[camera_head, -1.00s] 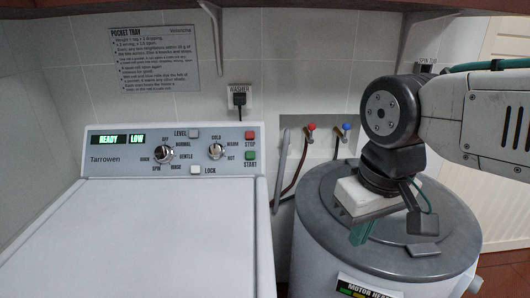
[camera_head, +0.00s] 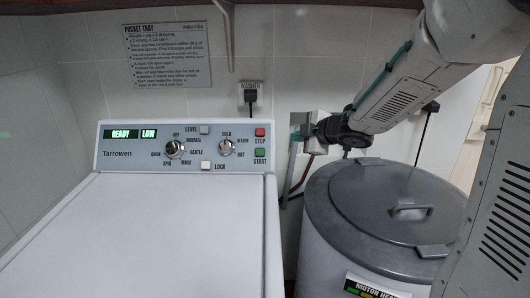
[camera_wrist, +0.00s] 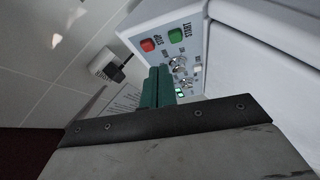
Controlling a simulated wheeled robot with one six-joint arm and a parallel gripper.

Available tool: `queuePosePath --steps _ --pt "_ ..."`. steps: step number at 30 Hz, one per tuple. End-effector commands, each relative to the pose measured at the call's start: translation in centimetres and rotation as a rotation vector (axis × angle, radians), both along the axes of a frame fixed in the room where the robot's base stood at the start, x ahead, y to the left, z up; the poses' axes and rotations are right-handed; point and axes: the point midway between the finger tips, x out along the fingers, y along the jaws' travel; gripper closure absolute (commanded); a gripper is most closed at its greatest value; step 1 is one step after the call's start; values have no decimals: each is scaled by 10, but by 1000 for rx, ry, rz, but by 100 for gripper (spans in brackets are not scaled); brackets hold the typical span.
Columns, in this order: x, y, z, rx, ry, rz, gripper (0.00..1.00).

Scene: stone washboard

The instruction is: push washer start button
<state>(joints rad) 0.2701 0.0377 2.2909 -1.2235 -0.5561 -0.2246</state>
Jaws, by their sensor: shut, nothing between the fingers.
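The washer (camera_head: 140,235) stands at the left with its control panel facing me. The green start button (camera_head: 260,153) is at the panel's right end, just below the red stop button (camera_head: 260,132). In the wrist view the green start button (camera_wrist: 177,35) and red stop button (camera_wrist: 148,45) show beyond the fingers. My gripper (camera_head: 296,136) is to the right of the panel, pointing left toward the buttons, with a gap between. Its teal fingers (camera_wrist: 157,87) are together and empty. Both buttons are unobstructed. The display reads READY and LOW.
A round grey-lidded tub (camera_head: 375,200) stands right of the washer, below my arm. A plug (camera_head: 250,95) sits in the wall socket above the panel. Two knobs (camera_head: 175,149) and white level and lock buttons are left of the start button. A sign hangs on the wall.

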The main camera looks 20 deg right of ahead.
Motion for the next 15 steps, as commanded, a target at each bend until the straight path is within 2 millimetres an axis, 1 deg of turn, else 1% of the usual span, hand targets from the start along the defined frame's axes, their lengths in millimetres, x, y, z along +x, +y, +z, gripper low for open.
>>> queuePosePath --steps 1,3,6,9,15 --pt "3 6 -10 5 -2 72 100" --pt "4 14 -18 13 -12 157 100" --pt "2 21 -24 23 -19 231 100" --pt "1 24 -25 26 -22 258 100" --pt "1 25 -25 26 -23 258 100"
